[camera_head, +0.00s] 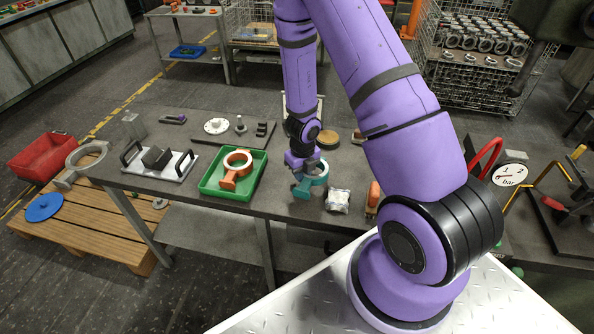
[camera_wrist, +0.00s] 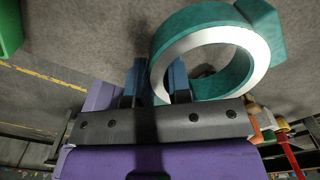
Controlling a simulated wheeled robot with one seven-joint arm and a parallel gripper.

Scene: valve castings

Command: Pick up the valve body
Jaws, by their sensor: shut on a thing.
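The teal valve body (camera_head: 313,178) is a ring with a block-like end, at the middle of the dark bench in the head view. In the wrist view the valve body (camera_wrist: 254,75) shows a bright machined face and teal walls. My gripper (camera_head: 302,165) is at its left side, pointing down. In the wrist view the blue fingers of my gripper (camera_wrist: 156,82) are on either side of the ring's wall, shut on it. I cannot tell whether the ring touches the bench. A similar orange casting (camera_head: 236,169) lies in a green tray (camera_head: 208,186).
A small wrapped packet (camera_head: 338,200) and an orange-topped item (camera_head: 373,197) lie just right of the valve body. A round brown disc (camera_head: 329,138) is behind it. A black handled fixture (camera_head: 157,160) stands left. A pressure gauge (camera_head: 510,174) stands right.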

